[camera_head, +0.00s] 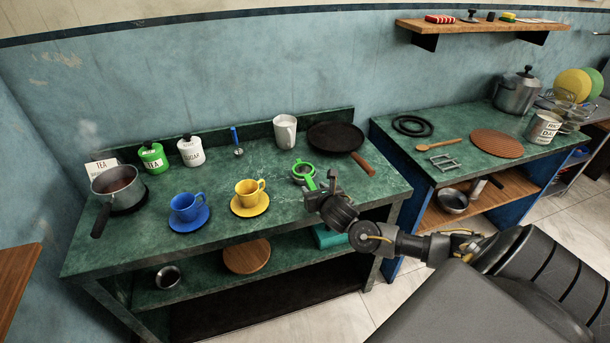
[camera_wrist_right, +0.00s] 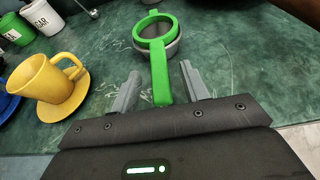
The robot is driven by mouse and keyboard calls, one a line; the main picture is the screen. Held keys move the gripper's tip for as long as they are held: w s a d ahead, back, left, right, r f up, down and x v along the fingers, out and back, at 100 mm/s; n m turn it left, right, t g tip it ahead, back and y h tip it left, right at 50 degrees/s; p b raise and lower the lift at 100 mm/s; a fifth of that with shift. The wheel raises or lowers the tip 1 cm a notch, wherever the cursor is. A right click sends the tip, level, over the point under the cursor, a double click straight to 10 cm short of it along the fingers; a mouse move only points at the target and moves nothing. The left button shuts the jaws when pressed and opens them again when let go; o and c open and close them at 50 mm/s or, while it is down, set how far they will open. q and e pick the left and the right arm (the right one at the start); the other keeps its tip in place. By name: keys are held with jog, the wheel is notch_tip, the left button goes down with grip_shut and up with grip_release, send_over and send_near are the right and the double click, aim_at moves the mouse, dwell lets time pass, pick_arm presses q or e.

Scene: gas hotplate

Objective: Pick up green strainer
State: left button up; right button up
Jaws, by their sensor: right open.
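The green strainer (camera_head: 303,169) lies on the green counter, right of the yellow cup, with its round end away from me and its handle toward my right gripper. My right gripper (camera_head: 320,186) is low over the counter at the handle. In the right wrist view the strainer's ring (camera_wrist_right: 155,33) rests on a small grey holder or base, and its handle runs down between the two open fingers (camera_wrist_right: 157,88). Both fingers show a gap to the handle. My left gripper is in neither view.
A yellow cup (camera_head: 249,189) on its saucer stands left of the strainer, with a blue cup (camera_head: 186,205) beyond it. A pot (camera_head: 117,187) is at the far left. The counter's front edge is close to my right arm.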

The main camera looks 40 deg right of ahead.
aim_at(312, 184)
jog(key=x, duration=0.3)
jog(key=shift+w+f, duration=0.15)
jog(key=shift+w, duration=0.05)
grip_shut()
